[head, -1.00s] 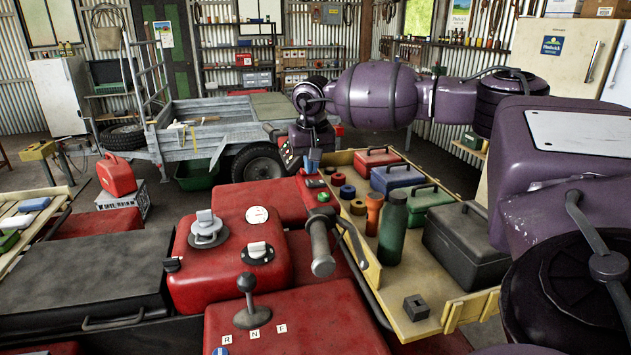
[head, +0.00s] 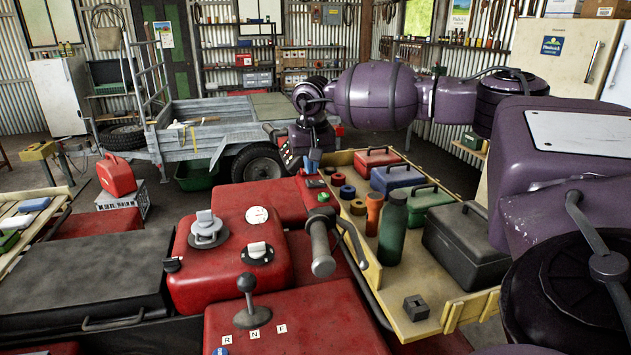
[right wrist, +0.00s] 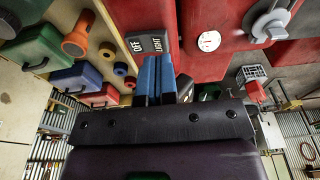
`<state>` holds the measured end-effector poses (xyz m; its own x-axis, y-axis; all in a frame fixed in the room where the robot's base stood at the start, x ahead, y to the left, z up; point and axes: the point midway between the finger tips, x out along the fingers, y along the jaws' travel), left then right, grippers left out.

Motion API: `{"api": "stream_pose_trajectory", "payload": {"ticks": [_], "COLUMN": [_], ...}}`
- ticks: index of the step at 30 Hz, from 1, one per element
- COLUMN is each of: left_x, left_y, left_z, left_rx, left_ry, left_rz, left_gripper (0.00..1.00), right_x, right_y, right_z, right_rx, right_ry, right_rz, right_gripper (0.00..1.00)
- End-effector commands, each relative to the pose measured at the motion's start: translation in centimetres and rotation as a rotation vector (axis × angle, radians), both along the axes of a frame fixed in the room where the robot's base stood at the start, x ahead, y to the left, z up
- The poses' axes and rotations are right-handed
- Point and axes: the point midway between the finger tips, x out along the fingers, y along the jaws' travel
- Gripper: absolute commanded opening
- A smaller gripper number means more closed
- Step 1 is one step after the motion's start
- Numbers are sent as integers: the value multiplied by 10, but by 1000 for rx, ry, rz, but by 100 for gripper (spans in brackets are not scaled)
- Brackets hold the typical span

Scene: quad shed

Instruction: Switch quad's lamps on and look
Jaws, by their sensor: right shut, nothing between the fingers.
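The red quad (head: 285,325) fills the lower middle of the head view, with a black handlebar grip (head: 321,245). In the right wrist view a dark switch block (right wrist: 147,44) marked OFF and LIGHT sits on the red bodywork. My right gripper (head: 314,157) is above the front of the quad. Its blue fingers (right wrist: 154,68) are shut and empty, with their tips just below the switch block in the wrist view. I cannot tell whether they touch it. The quad's lamps are not visible from here. My left gripper is out of view.
A wooden tray (head: 413,322) with toolboxes, a green bottle (head: 393,229) and tape rolls lies right of the handlebar. A gear lever (head: 247,284) and a key-like knob (head: 257,252) stand on the quad. A grey trailer (head: 205,135) stands behind.

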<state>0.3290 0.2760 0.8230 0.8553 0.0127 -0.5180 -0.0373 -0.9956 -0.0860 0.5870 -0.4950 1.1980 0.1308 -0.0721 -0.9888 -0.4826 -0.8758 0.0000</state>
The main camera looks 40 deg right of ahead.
Motion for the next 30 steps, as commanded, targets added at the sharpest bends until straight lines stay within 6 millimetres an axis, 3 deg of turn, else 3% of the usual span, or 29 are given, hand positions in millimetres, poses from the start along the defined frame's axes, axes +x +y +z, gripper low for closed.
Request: {"api": "stream_pose_trajectory", "payload": {"ticks": [30], "left_x": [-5], "left_y": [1], "left_z": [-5], "left_rx": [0], "left_ry": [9], "left_rz": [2], "left_gripper": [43], "right_x": [0], "right_y": [0], "right_z": [-6], "right_rx": [0], "right_ry": [0], "right_rz": [0], "right_gripper": [0]}}
